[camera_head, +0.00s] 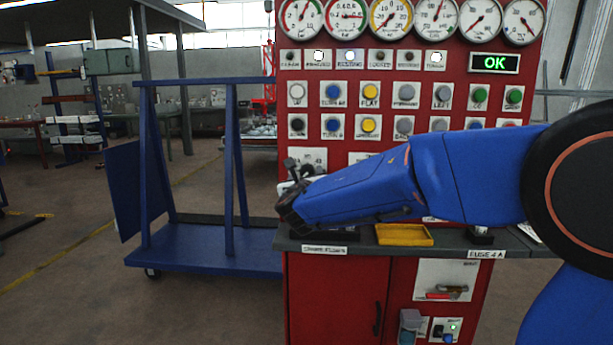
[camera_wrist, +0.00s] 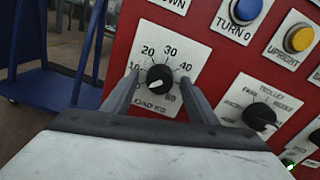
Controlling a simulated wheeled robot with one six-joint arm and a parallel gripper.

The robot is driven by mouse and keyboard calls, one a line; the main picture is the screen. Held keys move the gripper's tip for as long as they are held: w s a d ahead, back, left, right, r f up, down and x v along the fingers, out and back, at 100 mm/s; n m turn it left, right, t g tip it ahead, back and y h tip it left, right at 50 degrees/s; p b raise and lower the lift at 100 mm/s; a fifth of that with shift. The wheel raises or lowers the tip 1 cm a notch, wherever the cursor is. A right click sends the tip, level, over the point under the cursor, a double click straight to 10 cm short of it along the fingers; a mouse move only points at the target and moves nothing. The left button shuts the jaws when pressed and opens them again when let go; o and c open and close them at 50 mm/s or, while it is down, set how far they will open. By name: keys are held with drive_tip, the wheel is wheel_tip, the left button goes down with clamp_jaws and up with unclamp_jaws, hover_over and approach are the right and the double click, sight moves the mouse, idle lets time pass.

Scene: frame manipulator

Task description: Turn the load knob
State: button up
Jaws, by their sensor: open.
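The load knob (camera_wrist: 160,78) is a small round black knob on a white dial plate marked 10 to 40 and "LOAD KG" in the wrist view. Its white mark points to the lower left. My gripper (camera_wrist: 160,80) is open, with one finger on each side of the knob. I cannot tell whether the fingers touch it. In the head view my gripper (camera_head: 291,205) is at the left edge of the red panel, and the arm hides the knob.
A trolley knob (camera_wrist: 259,116) sits to the right on the same panel, with a blue button (camera_wrist: 244,10) and a yellow button (camera_wrist: 299,39) above. A yellow tray (camera_head: 404,235) lies on the grey ledge. A blue cart (camera_head: 205,262) stands to the left.

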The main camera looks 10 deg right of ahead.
drive_tip(key=c, duration=1.1)
drive_tip(key=shift+o, duration=0.2)
drive_tip(key=shift+m, duration=0.3)
